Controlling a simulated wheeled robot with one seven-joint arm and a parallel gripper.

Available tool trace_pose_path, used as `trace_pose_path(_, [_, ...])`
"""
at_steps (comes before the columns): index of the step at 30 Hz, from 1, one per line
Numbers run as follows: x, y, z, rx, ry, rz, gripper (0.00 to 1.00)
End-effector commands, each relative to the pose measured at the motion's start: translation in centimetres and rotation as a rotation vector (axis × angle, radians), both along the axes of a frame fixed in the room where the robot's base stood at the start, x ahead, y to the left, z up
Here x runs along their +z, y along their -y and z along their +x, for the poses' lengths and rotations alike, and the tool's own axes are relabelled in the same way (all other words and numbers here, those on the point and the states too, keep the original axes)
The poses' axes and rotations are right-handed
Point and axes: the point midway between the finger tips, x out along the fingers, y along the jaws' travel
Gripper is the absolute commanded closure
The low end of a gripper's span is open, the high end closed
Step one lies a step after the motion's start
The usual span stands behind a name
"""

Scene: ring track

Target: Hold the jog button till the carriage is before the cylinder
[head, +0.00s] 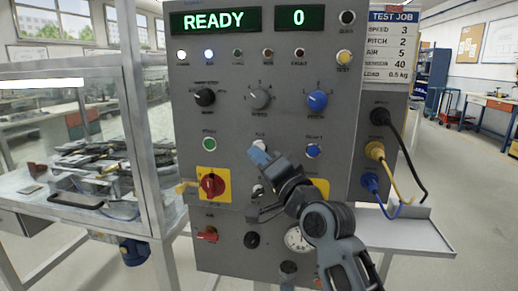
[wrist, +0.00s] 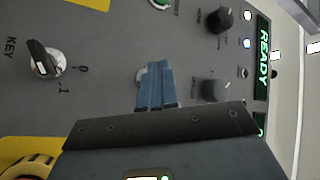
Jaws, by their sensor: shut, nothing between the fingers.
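The grey control panel (head: 235,115) faces me and its display (head: 215,21) reads READY, with a 0 beside it. My gripper (head: 259,155) is shut and empty, its blue fingertips at a pale round button (head: 258,145) between the green and blue buttons. That button's label is too small to read surely. In the wrist view the fingers (wrist: 155,84) cover most of the button (wrist: 140,76); I cannot tell whether they touch or press it. I cannot make out the carriage or the cylinder among the dark machinery (head: 92,165) in the glazed enclosure (head: 150,135) at left.
Around the fingers are a green button (head: 209,143), a blue button (head: 313,150), a speed knob (head: 259,97) and a red rotary switch (head: 211,186) on yellow. A key switch (wrist: 44,60) shows in the wrist view. Cables (head: 402,150) hang at the panel's right above a shelf (head: 405,232).

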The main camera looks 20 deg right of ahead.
Motion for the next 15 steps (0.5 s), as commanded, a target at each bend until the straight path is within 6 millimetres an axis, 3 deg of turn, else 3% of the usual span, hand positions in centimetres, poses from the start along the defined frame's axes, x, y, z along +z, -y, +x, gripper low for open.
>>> trace_pose_path(15, [-0.01,0.47,0.64,0.001,0.001,0.001,1.00])
